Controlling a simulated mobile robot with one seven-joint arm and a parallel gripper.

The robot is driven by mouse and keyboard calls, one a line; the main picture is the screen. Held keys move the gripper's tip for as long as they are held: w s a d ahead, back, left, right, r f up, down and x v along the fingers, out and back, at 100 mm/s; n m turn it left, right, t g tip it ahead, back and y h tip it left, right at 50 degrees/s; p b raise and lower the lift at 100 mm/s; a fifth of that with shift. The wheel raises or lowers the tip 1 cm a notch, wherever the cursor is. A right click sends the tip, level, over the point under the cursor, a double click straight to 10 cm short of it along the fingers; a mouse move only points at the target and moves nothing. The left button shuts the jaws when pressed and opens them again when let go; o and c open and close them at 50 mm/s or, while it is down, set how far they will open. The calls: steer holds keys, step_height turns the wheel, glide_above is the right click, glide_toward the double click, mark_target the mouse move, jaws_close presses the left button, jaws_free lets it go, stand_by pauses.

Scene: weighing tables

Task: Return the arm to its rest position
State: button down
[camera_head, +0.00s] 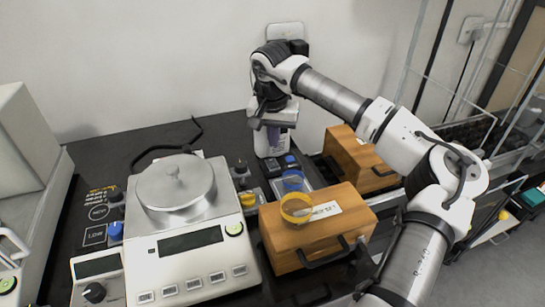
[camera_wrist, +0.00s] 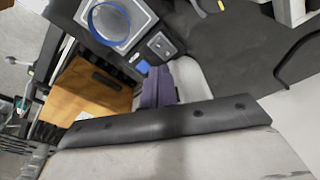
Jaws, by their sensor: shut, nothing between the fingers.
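My gripper (camera_head: 270,110) is at the end of my white and grey arm, at the back of the black table near the wall. It points down and is shut and empty. It is above and in front of a white upright piece (camera_head: 269,145), and I cannot tell whether they touch. A lavender part (camera_wrist: 158,88) shows in the wrist view beside a pale rounded shape. My fingertips are not clear there. A dark bar and grey surface fill the lower wrist view. My arm reaches over from the right, bent at the elbow.
A balance (camera_head: 190,245) with a round metal lid stands at left. A wooden box (camera_head: 315,230) bears a yellow ring (camera_head: 296,207). Another wooden box (camera_head: 358,158) is farther right, below my arm. A wire rack (camera_head: 480,110) stands at right.

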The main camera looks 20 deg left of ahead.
steer(key=shift+r+p, duration=0.3)
steer(key=shift+r, duration=0.45)
